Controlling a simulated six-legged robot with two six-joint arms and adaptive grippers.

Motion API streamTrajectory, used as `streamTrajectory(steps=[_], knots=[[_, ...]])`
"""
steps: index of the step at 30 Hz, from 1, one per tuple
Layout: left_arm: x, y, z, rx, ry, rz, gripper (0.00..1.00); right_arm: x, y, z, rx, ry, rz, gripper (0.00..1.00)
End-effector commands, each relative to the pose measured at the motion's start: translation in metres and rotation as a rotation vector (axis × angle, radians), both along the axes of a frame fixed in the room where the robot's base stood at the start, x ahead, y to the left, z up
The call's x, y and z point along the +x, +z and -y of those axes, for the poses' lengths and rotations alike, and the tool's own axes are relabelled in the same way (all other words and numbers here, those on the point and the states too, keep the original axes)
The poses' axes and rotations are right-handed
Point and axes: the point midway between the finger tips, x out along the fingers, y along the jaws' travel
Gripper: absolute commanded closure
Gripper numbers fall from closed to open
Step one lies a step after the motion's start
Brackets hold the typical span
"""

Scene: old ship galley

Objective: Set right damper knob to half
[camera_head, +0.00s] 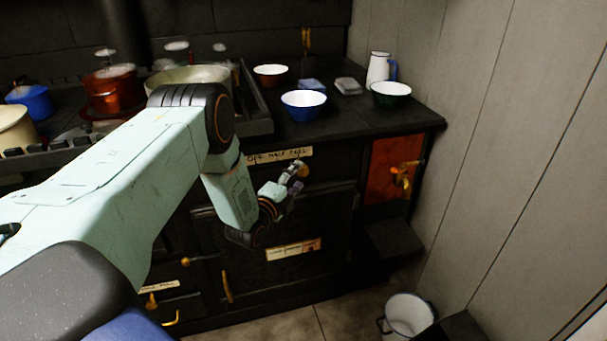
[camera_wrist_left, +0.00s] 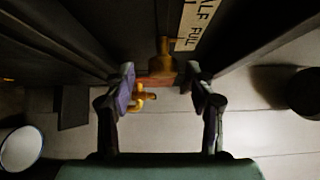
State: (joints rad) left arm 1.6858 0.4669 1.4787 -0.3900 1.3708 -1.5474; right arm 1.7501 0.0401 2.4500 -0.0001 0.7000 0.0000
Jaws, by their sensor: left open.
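The right damper knob (camera_head: 303,170) is a small brass knob on the dark stove front, just below a cream label (camera_head: 280,156) lettered for off, half and full. In the left wrist view the knob (camera_wrist_left: 163,64) sits ahead of and between the fingertips, its narrow end pointing up the picture beside the label (camera_wrist_left: 193,22). My left gripper (camera_head: 291,181) is open at the knob; its fingers (camera_wrist_left: 163,82) stand on either side with visible gaps. I cannot tell whether either finger touches it. My right gripper is not in view.
A brass tap (camera_head: 402,178) sticks out from a red panel (camera_head: 388,160) right of the knob. Bowls, including a blue one (camera_head: 304,106), and a white jug (camera_head: 378,70) stand on the stove top. A white bucket (camera_head: 408,316) is on the floor near the wall.

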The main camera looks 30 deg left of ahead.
Motion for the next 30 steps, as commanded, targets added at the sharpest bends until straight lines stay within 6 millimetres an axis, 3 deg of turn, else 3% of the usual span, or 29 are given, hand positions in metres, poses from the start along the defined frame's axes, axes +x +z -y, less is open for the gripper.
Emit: streamTrajectory(steps=[7, 18, 30], knots=[[0.033, -0.001, 0.000, 0.000, -0.004, 0.001, 0.45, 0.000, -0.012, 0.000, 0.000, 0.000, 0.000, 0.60], [0.040, 0.000, 0.000, -0.003, -0.003, 0.000, 0.45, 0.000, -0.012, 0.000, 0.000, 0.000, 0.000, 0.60], [0.040, 0.000, -0.001, -0.002, -0.003, 0.000, 0.78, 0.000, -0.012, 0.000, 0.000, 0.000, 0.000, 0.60]])
